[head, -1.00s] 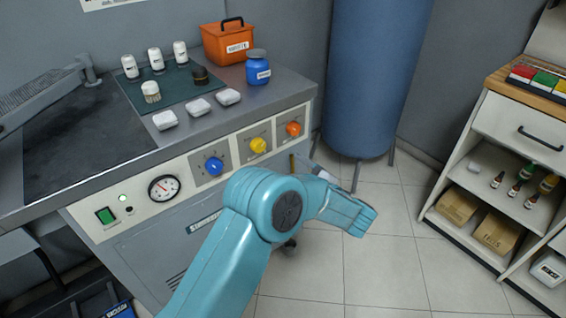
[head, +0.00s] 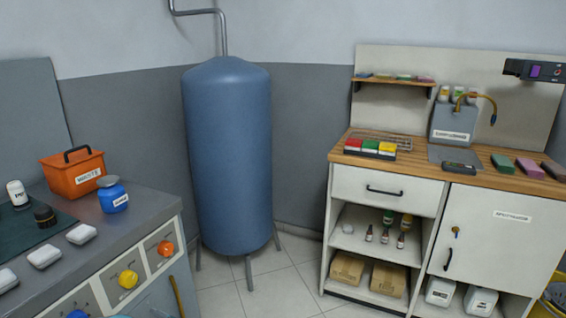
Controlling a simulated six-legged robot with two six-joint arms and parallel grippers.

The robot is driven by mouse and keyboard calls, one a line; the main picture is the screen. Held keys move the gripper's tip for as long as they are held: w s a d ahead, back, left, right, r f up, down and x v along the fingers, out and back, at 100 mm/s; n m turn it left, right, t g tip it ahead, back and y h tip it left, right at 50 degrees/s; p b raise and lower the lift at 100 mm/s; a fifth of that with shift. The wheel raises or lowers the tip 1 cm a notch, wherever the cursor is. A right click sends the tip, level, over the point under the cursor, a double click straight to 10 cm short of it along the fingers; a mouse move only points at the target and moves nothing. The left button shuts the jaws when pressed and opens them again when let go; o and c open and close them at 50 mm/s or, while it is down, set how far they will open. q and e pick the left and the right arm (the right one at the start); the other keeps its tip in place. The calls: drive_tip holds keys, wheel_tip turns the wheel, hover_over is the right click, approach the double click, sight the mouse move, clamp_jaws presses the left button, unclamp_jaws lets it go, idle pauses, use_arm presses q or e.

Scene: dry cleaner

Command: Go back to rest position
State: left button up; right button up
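Neither of my grippers shows in the head view now. Only a thin teal sliver shows at the bottom edge on the left, perhaps part of my arm. Whether the grippers are open or shut is hidden. The task names no object.
At left, a grey machine counter (head: 138,202) holds an orange box (head: 74,173), a blue jar (head: 113,195) and white pieces. A blue tank (head: 228,155) stands on legs in the corner. At right is a wood-topped cabinet (head: 385,188). Tiled floor (head: 275,293) between them is clear.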

use_arm(q)
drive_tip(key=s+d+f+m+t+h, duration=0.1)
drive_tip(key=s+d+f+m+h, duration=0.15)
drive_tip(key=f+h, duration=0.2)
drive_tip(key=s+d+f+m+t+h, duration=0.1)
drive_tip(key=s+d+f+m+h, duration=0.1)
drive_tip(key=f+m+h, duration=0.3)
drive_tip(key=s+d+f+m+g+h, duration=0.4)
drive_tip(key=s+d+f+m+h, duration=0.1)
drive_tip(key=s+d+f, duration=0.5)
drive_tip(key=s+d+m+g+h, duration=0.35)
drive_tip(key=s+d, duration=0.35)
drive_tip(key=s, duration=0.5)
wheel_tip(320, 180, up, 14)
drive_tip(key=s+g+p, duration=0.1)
drive_tip(key=p, duration=1.1)
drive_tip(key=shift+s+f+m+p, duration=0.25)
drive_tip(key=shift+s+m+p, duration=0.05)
drive_tip(key=shift+p, duration=0.05)
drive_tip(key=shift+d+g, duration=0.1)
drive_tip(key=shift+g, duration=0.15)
